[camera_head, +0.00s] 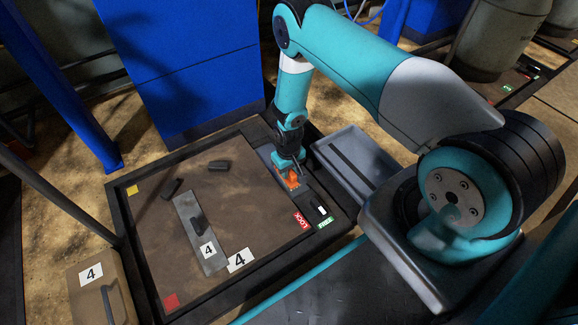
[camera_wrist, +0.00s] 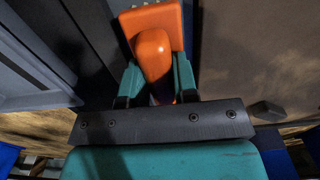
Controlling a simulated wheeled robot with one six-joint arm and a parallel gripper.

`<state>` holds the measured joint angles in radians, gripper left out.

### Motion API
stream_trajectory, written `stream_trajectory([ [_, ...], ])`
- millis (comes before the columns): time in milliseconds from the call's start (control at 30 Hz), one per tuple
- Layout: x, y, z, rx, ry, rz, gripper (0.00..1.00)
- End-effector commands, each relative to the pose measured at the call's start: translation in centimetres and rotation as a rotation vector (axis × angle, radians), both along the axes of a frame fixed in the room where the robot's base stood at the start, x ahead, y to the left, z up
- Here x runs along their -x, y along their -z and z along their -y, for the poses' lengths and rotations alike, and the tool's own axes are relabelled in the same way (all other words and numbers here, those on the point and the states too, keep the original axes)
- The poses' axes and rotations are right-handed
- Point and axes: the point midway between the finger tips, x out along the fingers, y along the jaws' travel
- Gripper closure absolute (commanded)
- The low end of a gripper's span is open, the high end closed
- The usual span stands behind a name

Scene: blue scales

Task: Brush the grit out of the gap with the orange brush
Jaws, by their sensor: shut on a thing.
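My gripper (camera_head: 289,167) points down over the right-hand side strip of the scale, shut on the orange brush (camera_head: 291,181). In the wrist view the brush (camera_wrist: 152,50) sits between the two teal fingers of my gripper (camera_wrist: 155,88). The scale's brown platform (camera_head: 255,215) lies inside a dark frame (camera_head: 132,238). A thin dark gap runs around the platform's edge. No grit can be made out in it at this size.
Dark blocks lie on the platform (camera_head: 219,166) (camera_head: 171,188). A grey tray (camera_head: 350,150) stands right of the scale; a blue cabinet (camera_head: 185,65) behind.

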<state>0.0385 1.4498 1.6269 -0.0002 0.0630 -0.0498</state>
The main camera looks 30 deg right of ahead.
Motion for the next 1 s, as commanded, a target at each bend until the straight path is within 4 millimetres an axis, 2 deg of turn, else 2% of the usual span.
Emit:
stream_trajectory([
  [67, 0.3, -0.3, 0.0, 0.000, 0.000, -0.002, 0.95],
  [200, 0.2, -2.8, 0.2, 0.000, 0.004, 0.000, 0.95],
  [700, 0.3, -7.2, 0.3, 0.000, 0.005, -0.001, 0.95],
  [833, 0.3, -8.1, 0.3, 0.000, 0.004, -0.001, 0.95],
  [1000, 0.3, -8.3, 0.1, 0.000, 0.002, -0.002, 0.95],
])
